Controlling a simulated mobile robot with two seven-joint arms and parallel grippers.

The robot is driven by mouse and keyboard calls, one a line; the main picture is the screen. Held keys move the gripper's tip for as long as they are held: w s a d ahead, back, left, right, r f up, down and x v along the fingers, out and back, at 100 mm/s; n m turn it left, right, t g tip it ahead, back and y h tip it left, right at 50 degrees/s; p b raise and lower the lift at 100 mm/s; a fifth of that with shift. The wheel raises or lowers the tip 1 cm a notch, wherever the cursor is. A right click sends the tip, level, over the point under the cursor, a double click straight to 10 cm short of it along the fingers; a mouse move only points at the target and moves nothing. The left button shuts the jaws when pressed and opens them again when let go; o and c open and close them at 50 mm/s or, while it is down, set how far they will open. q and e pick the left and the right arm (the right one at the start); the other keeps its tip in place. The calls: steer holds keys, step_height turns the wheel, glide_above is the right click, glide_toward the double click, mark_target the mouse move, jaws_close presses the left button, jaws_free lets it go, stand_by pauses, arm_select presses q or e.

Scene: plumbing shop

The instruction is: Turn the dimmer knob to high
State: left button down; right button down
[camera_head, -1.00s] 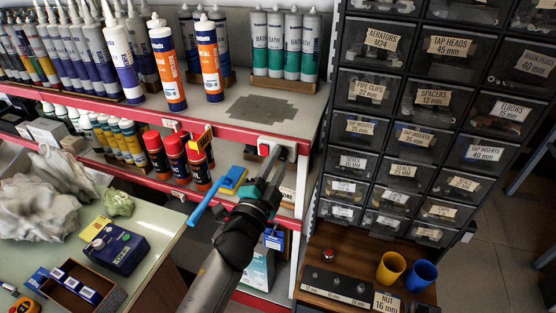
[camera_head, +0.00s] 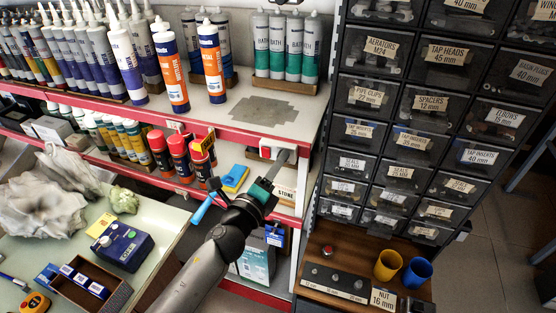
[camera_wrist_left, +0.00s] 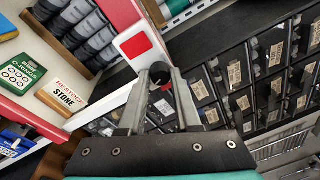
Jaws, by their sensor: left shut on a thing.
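A white box with a red square face (camera_wrist_left: 134,43), which looks like the dimmer housing, is fixed at the right end of the red shelf edge. It also shows in the head view (camera_head: 267,145), partly behind my gripper. A dark round knob (camera_wrist_left: 160,76) sits between my left fingertips in the wrist view. My left gripper (camera_head: 280,160) is shut on this knob, its fingers pointing up at the housing. The knob's marking and setting are hidden or too small to read. My right gripper is not in view.
A drawer cabinet (camera_head: 410,117) stands close to the right of my gripper. Orange-labelled tubes (camera_head: 171,78) stand on the shelf above, red-capped cans (camera_head: 179,155) on the shelf to the left. A blue lever-like handle (camera_head: 204,204) lies close to my left wrist.

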arm_select(q)
steer(key=shift+r+m+p, duration=0.1)
steer(key=shift+m+p, duration=0.35)
steer(key=shift+m, duration=0.95)
steer(key=c, duration=0.6)
jaws_free()
steer(key=b+v, duration=0.2)
steer(key=v, duration=1.3)
steer(key=shift+a, duration=0.2)
steer(key=shift+r, duration=0.15)
steer(key=shift+c, duration=0.2)
